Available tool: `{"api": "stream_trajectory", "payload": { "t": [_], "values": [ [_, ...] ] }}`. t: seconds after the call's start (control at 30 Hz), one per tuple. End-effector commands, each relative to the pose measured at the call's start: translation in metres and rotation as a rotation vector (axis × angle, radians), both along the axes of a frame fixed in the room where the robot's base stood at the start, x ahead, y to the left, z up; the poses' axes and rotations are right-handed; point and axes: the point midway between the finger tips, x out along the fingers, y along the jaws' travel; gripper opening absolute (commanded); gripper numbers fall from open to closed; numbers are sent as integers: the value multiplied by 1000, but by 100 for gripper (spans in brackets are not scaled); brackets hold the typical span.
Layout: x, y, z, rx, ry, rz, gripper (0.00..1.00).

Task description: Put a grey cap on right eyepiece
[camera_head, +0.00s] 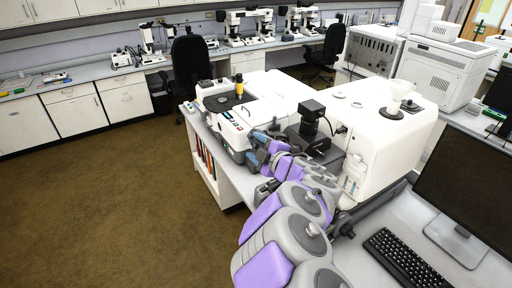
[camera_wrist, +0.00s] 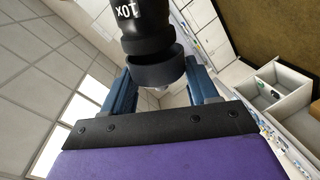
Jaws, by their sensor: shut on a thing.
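A dark grey cap (camera_wrist: 158,71) sits between the two blue fingers of my gripper (camera_wrist: 160,78) in the wrist view. The gripper is shut on it. A black eyepiece (camera_wrist: 140,18) marked 10X is directly above the cap. The cap's rim meets or overlaps the eyepiece's lower end, slightly off to the right; I cannot tell whether it is seated. In the head view my gripper (camera_head: 257,150) is at the front of the white microscope (camera_head: 232,128), and the arm hides the eyepieces and cap there.
A black camera unit (camera_head: 312,112) and a large white instrument body (camera_head: 378,125) stand close to the right of the arm. A keyboard (camera_head: 405,258) and monitor (camera_head: 470,185) are at the lower right. The brown floor (camera_head: 110,190) at the left is clear.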

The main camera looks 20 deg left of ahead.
Motion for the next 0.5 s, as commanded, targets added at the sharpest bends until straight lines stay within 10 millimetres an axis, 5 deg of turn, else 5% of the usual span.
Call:
{"api": "stream_trajectory", "payload": {
  "t": [0.5],
  "values": [
    [5, -4, -4, -2, 1, -1, 31]
  ]
}}
